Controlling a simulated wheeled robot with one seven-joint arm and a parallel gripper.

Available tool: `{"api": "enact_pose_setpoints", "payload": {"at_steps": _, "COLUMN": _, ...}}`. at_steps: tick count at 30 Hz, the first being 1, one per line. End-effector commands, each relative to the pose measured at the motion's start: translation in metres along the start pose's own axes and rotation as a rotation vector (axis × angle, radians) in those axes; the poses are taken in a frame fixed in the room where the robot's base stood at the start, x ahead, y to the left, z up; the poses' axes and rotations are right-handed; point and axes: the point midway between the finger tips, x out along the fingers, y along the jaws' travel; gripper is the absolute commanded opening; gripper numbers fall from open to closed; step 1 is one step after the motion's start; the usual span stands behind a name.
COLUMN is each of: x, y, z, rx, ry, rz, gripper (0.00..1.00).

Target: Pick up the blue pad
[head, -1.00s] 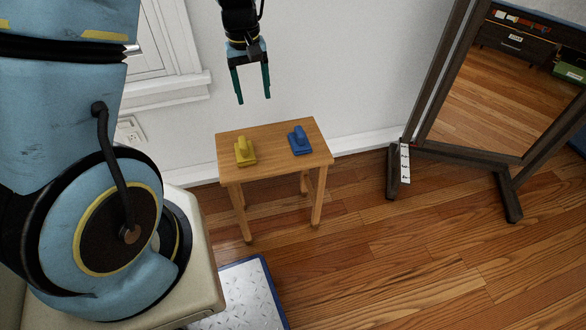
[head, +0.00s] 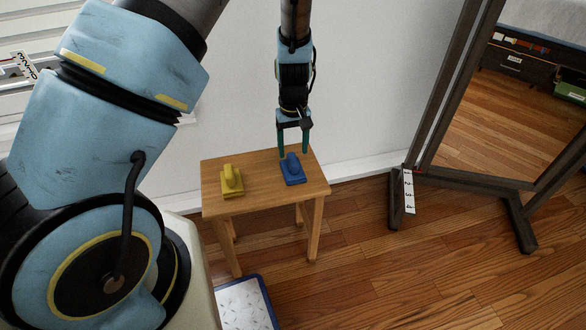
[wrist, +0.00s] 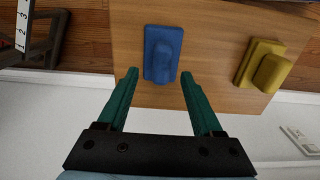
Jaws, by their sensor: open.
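The blue pad (head: 292,170), a flat base with a raised handle, lies on the right part of a small wooden table (head: 262,191). In the wrist view the blue pad (wrist: 160,52) lies just beyond the fingertips, roughly in line with the gap between them. My gripper (head: 293,155) is open and empty, with its green fingers pointing down close to the blue pad in the head view.
A yellow pad (head: 231,181) of similar shape lies on the left part of the table, and it shows at the right in the wrist view (wrist: 264,65). A white wall (head: 365,80) stands behind the table. A dark-framed mirror (head: 430,130) stands to the right, with open wooden floor in front.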

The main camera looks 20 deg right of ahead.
Motion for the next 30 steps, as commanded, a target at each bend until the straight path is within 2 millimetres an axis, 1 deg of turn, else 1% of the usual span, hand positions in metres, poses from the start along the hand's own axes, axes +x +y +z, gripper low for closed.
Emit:
{"api": "enact_pose_setpoints", "payload": {"at_steps": 1, "x": 0.009, "y": -0.002, "z": 0.003, "rx": 0.000, "ry": -0.004, "rz": -0.003, "gripper": 0.68}}
{"api": "enact_pose_setpoints", "payload": {"at_steps": 3, "x": 0.020, "y": -0.002, "z": 0.005, "rx": -0.001, "ry": -0.003, "rz": -0.003, "gripper": 0.68}}
{"api": "enact_pose_setpoints", "payload": {"at_steps": 7, "x": 0.037, "y": -0.003, "z": 0.004, "rx": -0.001, "ry": -0.001, "rz": -0.003, "gripper": 0.68}}
{"api": "enact_pose_setpoints", "payload": {"at_steps": 9, "x": 0.041, "y": -0.002, "z": 0.004, "rx": -0.001, "ry": -0.001, "rz": -0.002, "gripper": 0.68}}
{"api": "enact_pose_setpoints", "payload": {"at_steps": 15, "x": 0.041, "y": -0.002, "z": 0.004, "rx": 0.000, "ry": 0.000, "rz": -0.001, "gripper": 0.68}}
{"api": "enact_pose_setpoints", "payload": {"at_steps": 30, "x": 0.041, "y": -0.002, "z": 0.004, "rx": 0.000, "ry": 0.000, "rz": -0.002, "gripper": 0.11}}
